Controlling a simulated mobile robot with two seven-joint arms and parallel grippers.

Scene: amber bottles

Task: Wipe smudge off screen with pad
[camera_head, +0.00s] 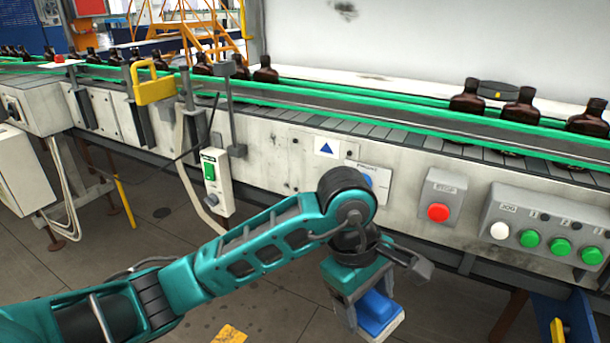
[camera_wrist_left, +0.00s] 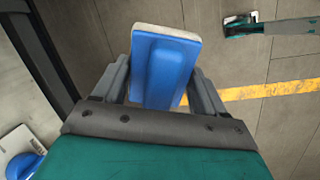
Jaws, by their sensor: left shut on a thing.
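The pad (camera_head: 381,309) has a blue back and a pale face. My left gripper (camera_head: 368,301) is shut on it and holds it low in front of the machine. In the left wrist view my left gripper (camera_wrist_left: 160,85) has a finger on each side of the pad's blue back (camera_wrist_left: 163,68). The screen seems to be the large white panel (camera_head: 430,40) behind the conveyor. A dark smudge (camera_head: 345,8) shows on it near the top edge of the head view. The pad is well below and apart from the panel. My right gripper is not seen.
Brown bottles (camera_head: 519,108) stand along the conveyor with green rails (camera_head: 400,117), between my gripper and the panel. A yellow clamp-like part (camera_head: 153,86) rises at left. A red button box (camera_head: 440,198) and a button panel (camera_head: 548,228) project at right. A dark object (camera_head: 499,91) lies behind the bottles.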

